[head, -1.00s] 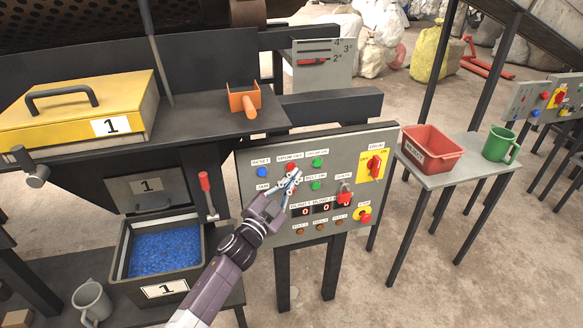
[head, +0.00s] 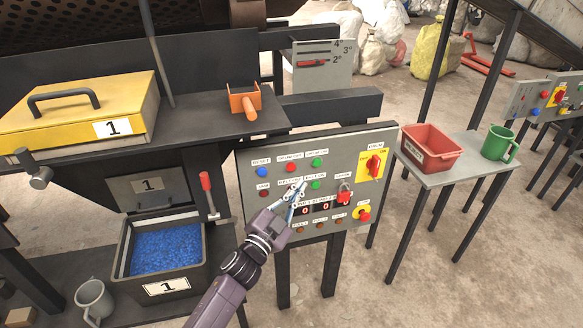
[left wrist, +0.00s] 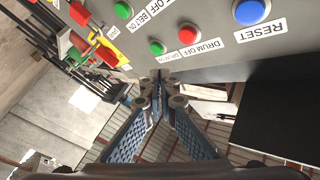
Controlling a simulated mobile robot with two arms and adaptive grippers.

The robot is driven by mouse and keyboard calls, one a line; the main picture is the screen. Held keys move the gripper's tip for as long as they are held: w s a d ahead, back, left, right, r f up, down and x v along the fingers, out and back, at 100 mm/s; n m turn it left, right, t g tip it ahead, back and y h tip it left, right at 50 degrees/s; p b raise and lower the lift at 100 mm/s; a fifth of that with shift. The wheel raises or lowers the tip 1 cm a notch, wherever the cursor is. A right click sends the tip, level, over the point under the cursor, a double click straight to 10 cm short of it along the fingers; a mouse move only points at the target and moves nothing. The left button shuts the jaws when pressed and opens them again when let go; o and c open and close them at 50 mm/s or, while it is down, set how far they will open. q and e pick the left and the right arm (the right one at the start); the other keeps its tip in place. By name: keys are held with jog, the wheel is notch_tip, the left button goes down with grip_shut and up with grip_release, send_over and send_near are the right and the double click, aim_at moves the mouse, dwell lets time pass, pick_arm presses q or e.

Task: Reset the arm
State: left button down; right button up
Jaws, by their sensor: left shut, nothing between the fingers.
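My left gripper (head: 297,195) is in front of the grey control panel (head: 253,217), over its middle-left part in the head view. Its fingers are closed together and empty. In the left wrist view the gripper (left wrist: 160,88) has its fingertips near the panel's edge (left wrist: 215,70), below the drum buttons. I cannot tell whether the tips touch the panel. The blue reset button (head: 262,172) is at the panel's upper left, clear of the fingers; it also shows in the left wrist view (left wrist: 251,11). My right gripper is not in view.
A blue-filled bin (head: 205,270) stands left of the panel, with a red-handled lever (head: 205,182) above it. A side table (head: 455,178) to the right holds a red bin (head: 432,150) and a green mug (head: 499,144). A yellow box (head: 135,98) is at upper left.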

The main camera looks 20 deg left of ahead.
pick_arm(q)
jog(key=shift+f, duration=0.1)
dwell(0.5)
jog(key=s+a+f+n+g+y, duration=0.1)
jog(key=s+f+g, duration=0.35)
jog(key=f, duration=0.85)
jog(key=s+a+f+n+g+y, duration=0.1)
jog(key=s+f+n, duration=0.1)
jog(key=s+f, duration=0.75)
jog(key=s+a+f+n+g+y, duration=0.1)
jog(key=s+f+g, duration=0.2)
jog(key=f, duration=1.2)
jog(key=s+f+n+g, duration=0.1)
jog(key=s+f+g, duration=0.2)
jog(key=s+f, duration=0.55)
jog(key=s+f+n+g, duration=0.15)
jog(key=s+f, duration=0.45)
jog(key=s, duration=0.6)
jog(key=s+f+g, duration=0.2)
jog(key=s+f, duration=0.1)
jog(key=s, duration=0.7)
jog(key=s+a+f+g, duration=0.1)
jog(key=s+f+g, duration=0.2)
jog(key=s, duration=0.8)
jog(key=shift+a+n+y, duration=0.15)
jog(key=shift+n+y, duration=0.2)
jog(key=shift+y, duration=0.05)
